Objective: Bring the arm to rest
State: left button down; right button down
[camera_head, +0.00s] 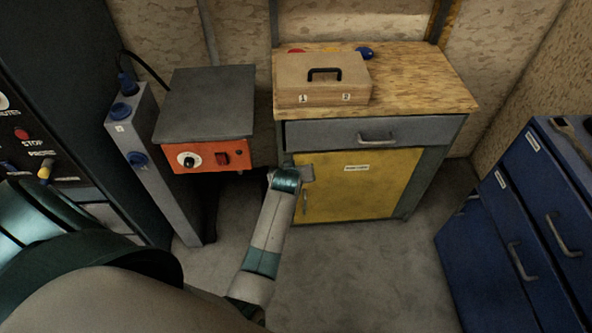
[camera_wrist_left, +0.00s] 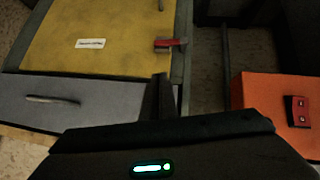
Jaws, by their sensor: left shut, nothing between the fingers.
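My left arm (camera_head: 265,235) reaches up from the lower part of the head view. Its left gripper (camera_head: 307,173) is in front of the upper left of the yellow cabinet door (camera_head: 365,185), just below the drawer. In the left wrist view the dark fingers (camera_wrist_left: 161,85) are together and hold nothing. Whether they touch the cabinet cannot be told. The door also shows in the left wrist view (camera_wrist_left: 110,25), with a small red and grey part (camera_wrist_left: 170,44) at its edge. My right gripper is not in view.
A grey drawer (camera_head: 340,134) sits above the door, under a wooden top (camera_head: 425,85) bearing a case (camera_head: 320,88). An orange-fronted unit (camera_head: 210,158) stands left of the gripper. Blue drawers (camera_head: 525,215) stand at right. Floor between (camera_head: 370,275) is clear.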

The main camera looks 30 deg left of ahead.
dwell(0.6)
pick_arm(q)
jog(key=s+d+f+m+g+h, duration=0.1)
jog(key=s+d+f+m+g, duration=0.3)
jog(key=s+f, duration=0.85)
jog(key=s+d+f+m+h, duration=0.2)
jog(key=s+d+f, duration=0.3)
jog(key=s+f, duration=0.8)
jog(key=s+f+m+g, duration=0.1)
jog(key=s+f, duration=0.4)
jog(key=s, duration=0.5)
jog(key=s+a+f+m+g, duration=0.1)
jog(key=s+f, duration=0.4)
jog(key=s, duration=0.5)
jog(key=s+f+m+g, duration=0.1)
jog(key=s+f, duration=0.4)
jog(key=s, duration=0.5)
jog(key=shift+s+a+f+m+g, duration=0.2)
jog(key=shift+s+m+g, duration=0.15)
jog(key=shift+m, duration=0.25)
